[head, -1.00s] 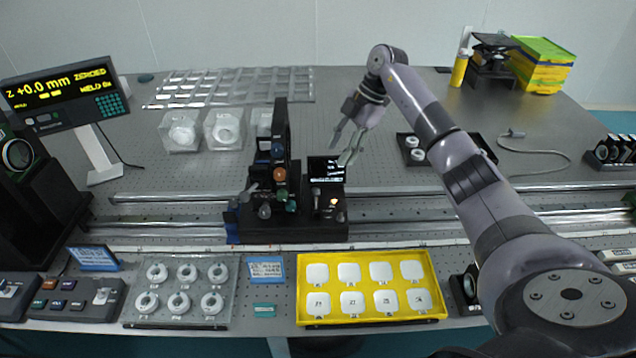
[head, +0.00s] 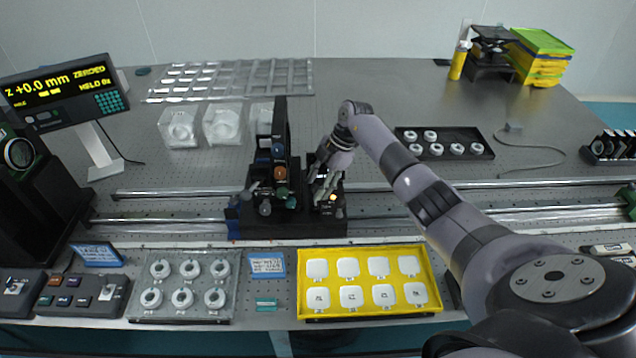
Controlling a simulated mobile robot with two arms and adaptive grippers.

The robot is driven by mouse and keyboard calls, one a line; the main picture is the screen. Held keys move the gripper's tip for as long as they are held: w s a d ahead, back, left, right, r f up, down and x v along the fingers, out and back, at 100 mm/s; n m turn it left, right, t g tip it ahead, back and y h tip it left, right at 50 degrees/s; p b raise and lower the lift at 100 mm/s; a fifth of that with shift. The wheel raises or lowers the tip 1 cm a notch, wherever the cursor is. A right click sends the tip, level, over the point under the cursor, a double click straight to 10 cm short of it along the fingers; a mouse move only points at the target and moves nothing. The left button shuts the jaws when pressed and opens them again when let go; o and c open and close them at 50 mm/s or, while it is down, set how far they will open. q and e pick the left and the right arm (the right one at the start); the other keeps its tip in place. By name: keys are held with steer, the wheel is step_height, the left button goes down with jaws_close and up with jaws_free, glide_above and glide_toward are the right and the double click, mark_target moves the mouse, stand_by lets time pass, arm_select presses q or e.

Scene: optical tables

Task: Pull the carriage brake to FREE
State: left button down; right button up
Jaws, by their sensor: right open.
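The black carriage (head: 290,226) sits on the long metal rails in the middle of the table. It bears an upright black mount (head: 279,140) with coloured knobs and, to its right, a small unit with a lit amber spot (head: 333,198). My right gripper (head: 318,200) is open at this small unit, its fingers pointing down over it. The gripper and wrist cover much of the unit and its small screen. I cannot tell whether the fingers touch anything, and I cannot make out the brake lever or its marking. My left gripper is not in view.
A yellow tray (head: 372,312) of white pieces and a grey plate of rings (head: 152,312) lie in front of the rails. A display (head: 62,92) stands at left. A black tray of rings (head: 468,150) lies behind the rails at right.

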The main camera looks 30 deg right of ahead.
jaws_close()
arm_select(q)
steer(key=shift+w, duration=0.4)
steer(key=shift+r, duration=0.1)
